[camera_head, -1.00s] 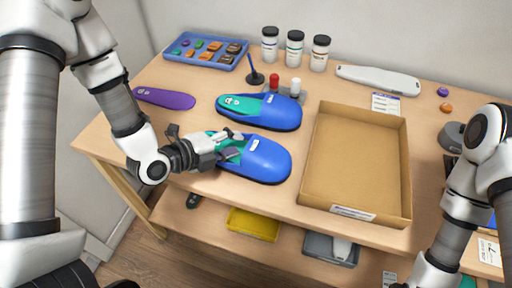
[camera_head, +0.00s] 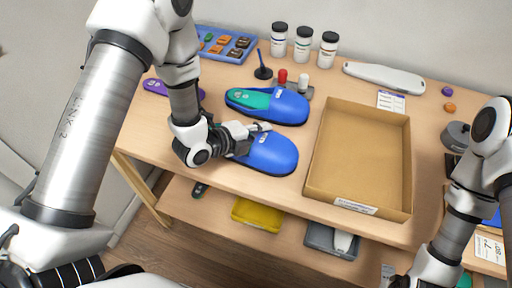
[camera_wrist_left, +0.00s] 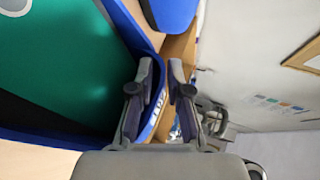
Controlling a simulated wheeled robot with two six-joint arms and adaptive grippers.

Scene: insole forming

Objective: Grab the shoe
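Two blue clog-like shoes with green insoles lie on the table in the head view. The far shoe (camera_head: 288,107) is fully visible. The near shoe (camera_head: 270,153) has its heel end hidden behind my left gripper (camera_head: 252,135). In the left wrist view, the fingers of my left gripper (camera_wrist_left: 161,88) are apart, on either side of the near shoe's blue side wall (camera_wrist_left: 152,45). One finger is over the green and black inside and the other is outside. A gap shows between the fingers; firm contact cannot be told. My right gripper is out of view.
An empty cardboard tray (camera_head: 314,182) stands right of the shoes. Behind are a blue parts tray (camera_head: 206,30), several jars (camera_head: 302,46), a stand with red and white knobs (camera_head: 293,90) and a long white object (camera_head: 384,77). A purple insole (camera_head: 158,87) lies left.

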